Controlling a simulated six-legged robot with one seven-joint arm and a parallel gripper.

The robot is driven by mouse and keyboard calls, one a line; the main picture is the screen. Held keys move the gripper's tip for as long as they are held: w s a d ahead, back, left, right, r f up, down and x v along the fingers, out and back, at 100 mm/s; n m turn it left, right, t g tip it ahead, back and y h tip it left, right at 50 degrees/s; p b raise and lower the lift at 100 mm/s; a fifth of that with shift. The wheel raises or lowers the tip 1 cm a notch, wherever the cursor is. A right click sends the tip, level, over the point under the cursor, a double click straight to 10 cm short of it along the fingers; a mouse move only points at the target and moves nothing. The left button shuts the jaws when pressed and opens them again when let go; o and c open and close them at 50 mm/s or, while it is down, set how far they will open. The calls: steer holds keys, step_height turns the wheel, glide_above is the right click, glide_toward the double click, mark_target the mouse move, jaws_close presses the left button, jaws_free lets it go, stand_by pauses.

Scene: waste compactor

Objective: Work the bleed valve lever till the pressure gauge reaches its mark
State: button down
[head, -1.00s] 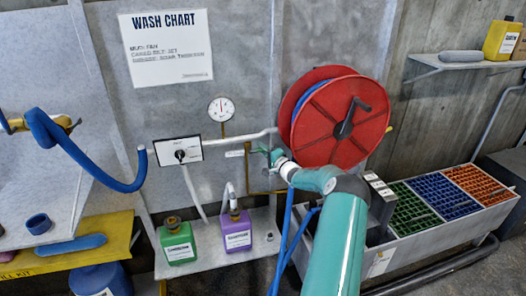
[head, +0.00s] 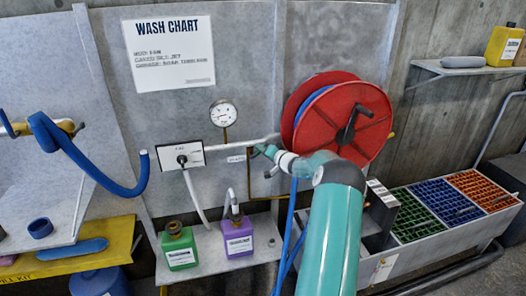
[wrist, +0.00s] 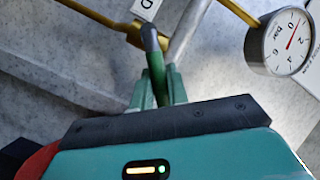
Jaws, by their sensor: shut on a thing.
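The bleed valve lever (wrist: 153,62) is a bar with a dark green grip, running down from the yellow pipe fitting in the wrist view. My gripper (wrist: 157,88) is shut on its lower end, the fingers on either side. In the head view my gripper (head: 264,151) is at the pipe right of the white panel; the lever is too small to make out there. The round pressure gauge (head: 223,113) stands above the pipe. In the wrist view the gauge (wrist: 284,42) shows a white dial marked "bar" and a red needle or mark; its exact reading is unclear.
A red hose reel (head: 345,120) stands close to the right of my gripper. A white panel with a black knob (head: 181,155) is to its left. Green (head: 179,246) and purple (head: 237,236) bottles stand on the shelf below. A wash chart (head: 168,55) hangs above.

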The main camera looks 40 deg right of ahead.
stand_by(0.4)
steer(key=c, duration=1.4)
jaws_free()
steer(key=shift+o, duration=0.2)
steer(key=s+a+r, duration=0.1)
steer(key=s, duration=1.2)
steer(key=shift+s+r, duration=0.3)
steer(key=shift+s, duration=0.05)
steer(key=shift+f, duration=0.15)
steer(key=c, duration=0.5)
steer(key=f+m+t, duration=0.1)
steer(key=f+m, duration=0.1)
steer(key=w+f+m, duration=0.1)
steer(key=f+m, duration=0.1)
steer(key=f+m+t+y, duration=0.1)
steer(key=f+m, duration=0.1)
steer(key=m, duration=0.1)
steer(key=shift+w+d+t, duration=0.2)
steer(key=shift+d+t, duration=0.1)
steer(key=shift+d, duration=0.05)
jaws_close()
step_height(320, 180, down, 5)
steer(key=s+d+m+t+h, duration=0.2)
steer(key=m+t, duration=0.1)
steer(key=m, duration=0.7)
steer(key=w+a+r, duration=0.1)
steer(key=w+r, duration=0.6)
steer(key=w, duration=0.4)
